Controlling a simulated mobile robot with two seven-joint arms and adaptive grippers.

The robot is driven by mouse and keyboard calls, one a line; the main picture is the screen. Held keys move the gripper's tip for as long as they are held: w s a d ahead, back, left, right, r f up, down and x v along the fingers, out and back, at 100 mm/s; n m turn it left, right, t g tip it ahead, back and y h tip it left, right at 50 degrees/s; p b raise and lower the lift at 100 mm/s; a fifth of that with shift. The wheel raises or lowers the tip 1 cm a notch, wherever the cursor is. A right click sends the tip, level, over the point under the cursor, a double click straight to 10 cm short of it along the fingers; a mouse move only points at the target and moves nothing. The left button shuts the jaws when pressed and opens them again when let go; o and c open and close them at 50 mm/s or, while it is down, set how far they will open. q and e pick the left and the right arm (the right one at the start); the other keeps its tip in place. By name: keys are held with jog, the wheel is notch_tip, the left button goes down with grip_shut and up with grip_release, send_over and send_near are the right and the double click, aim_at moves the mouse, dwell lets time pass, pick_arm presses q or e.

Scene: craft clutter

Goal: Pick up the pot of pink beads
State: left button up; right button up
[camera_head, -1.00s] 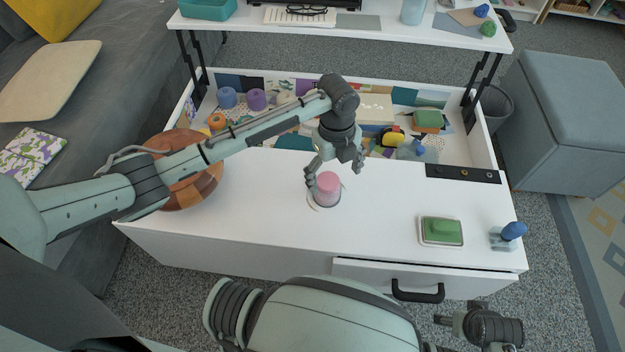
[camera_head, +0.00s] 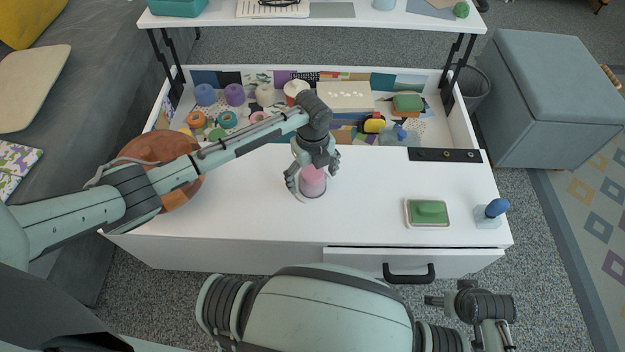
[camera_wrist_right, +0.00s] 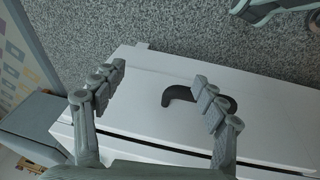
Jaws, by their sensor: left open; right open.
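The pot of pink beads (camera_head: 313,181) stands upright on the white tabletop (camera_head: 365,200), near its middle. My left gripper (camera_head: 312,183) is over the pot with its fingers apart, one on each side of it. Whether the fingers touch the pot I cannot tell. My right gripper (camera_wrist_right: 160,95) is open and empty in the right wrist view, in front of the drawer with the black handle (camera_wrist_right: 200,97).
A green stamp pad (camera_head: 428,212) and a blue-handled stamp (camera_head: 493,211) stand at the right of the tabletop. Behind, an open compartment holds craft clutter. The tabletop between pot and pad is clear.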

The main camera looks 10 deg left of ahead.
pick_arm(q)
jog(key=shift+c, duration=0.5)
jog(key=c, duration=1.2)
jog(key=shift+r, duration=0.2)
